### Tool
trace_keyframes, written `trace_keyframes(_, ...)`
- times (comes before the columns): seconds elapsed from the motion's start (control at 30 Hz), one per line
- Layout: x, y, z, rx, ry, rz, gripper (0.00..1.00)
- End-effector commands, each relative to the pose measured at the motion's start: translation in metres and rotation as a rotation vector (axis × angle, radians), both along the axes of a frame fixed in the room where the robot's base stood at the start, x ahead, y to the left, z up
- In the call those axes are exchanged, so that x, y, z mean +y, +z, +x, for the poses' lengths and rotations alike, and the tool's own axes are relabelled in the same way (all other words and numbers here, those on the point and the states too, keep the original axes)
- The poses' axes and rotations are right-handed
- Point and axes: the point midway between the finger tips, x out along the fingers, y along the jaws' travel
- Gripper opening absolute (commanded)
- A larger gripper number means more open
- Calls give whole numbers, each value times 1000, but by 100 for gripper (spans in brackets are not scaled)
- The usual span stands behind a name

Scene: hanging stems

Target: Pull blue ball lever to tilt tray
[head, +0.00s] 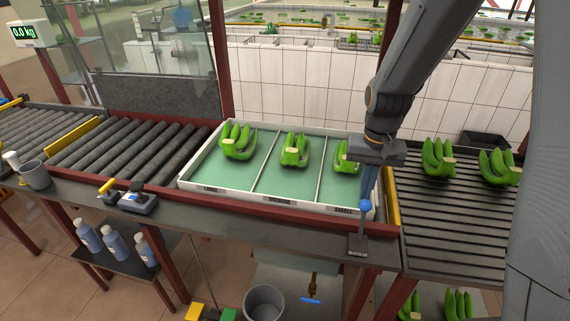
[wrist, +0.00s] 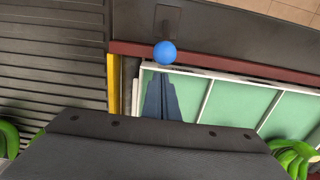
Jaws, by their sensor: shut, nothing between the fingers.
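The tray (head: 222,197) is green with a white rim and three compartments, each with a green banana bunch. My gripper partly hides the right-hand bunch (head: 345,157).
A yellow bar (head: 391,203) stands right of the tray, before a slatted belt (head: 460,225) with more bananas (head: 437,157). Rollers (head: 120,160) lie left. A scanner-like device (head: 137,199) and grey cup (head: 36,175) sit on the front ledge. A bucket (head: 263,301) stands below.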

Motion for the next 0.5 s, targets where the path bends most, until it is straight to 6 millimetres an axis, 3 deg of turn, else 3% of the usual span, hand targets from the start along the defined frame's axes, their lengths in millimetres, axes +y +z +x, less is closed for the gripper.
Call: trace_keyframes(0.5, 0, -4, 0, 1, 0, 0, 0)
